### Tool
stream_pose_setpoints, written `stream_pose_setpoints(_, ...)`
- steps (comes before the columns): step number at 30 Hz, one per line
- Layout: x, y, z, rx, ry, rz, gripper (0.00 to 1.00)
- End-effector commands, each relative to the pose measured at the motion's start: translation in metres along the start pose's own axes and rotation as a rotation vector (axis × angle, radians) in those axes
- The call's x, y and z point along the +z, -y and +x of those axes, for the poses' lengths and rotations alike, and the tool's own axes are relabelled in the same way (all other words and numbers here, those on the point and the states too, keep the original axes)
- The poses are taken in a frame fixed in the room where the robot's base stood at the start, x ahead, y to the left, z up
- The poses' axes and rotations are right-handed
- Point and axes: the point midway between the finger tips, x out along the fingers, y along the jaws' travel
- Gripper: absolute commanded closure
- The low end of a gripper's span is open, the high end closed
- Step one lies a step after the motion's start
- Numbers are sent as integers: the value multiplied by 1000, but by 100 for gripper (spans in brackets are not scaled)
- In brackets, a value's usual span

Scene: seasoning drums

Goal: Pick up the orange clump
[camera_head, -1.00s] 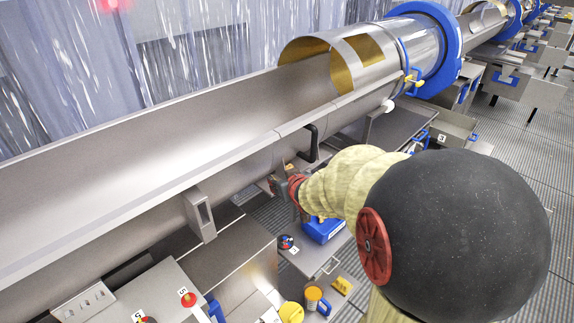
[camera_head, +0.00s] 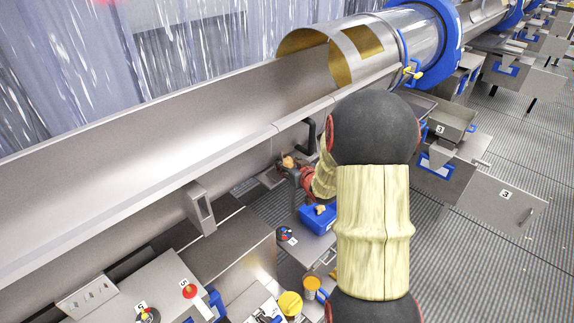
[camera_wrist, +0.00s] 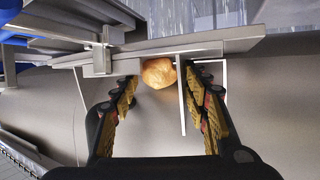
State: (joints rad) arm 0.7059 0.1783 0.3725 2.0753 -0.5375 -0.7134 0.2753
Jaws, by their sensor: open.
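The orange clump (camera_wrist: 158,73) is a rounded, lumpy piece at the upper middle of the wrist view, against a grey metal edge. It also shows small in the head view (camera_head: 288,161), beside the trough's lower side. My gripper (camera_wrist: 160,80) is open, with its yellow-padded fingers on the left and right of the clump. The clump lies near the fingertips; I cannot tell whether either finger touches it. In the head view my gripper (camera_head: 289,170) is small and partly hidden by my arm.
A long steel trough (camera_head: 150,150) runs beside my arm. A black handle (camera_head: 311,133) stands close to my gripper. Below are a blue box (camera_head: 316,220), a yellow lid (camera_head: 290,304) and a grey cabinet with a red button (camera_head: 189,291). Open grated floor (camera_head: 470,270) lies to the right.

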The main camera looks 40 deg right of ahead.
Motion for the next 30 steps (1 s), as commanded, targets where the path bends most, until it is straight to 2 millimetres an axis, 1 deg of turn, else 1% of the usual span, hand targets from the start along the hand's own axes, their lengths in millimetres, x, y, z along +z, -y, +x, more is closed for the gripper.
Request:
stream_pose_setpoints(1, 3, 0, 5, -1, 5, 1, 54)
stream_pose_setpoints(4, 2, 0, 10, 0, 4, 2, 54)
stream_pose_setpoints(11, 2, 0, 10, 1, 3, 3, 54)
stream_pose_setpoints(12, 2, 0, 10, 1, 3, 3, 52)
stream_pose_setpoints(27, 2, -2, 10, 3, 3, 4, 81)
stream_pose_setpoints(30, 1, -2, 10, 4, 3, 4, 83)
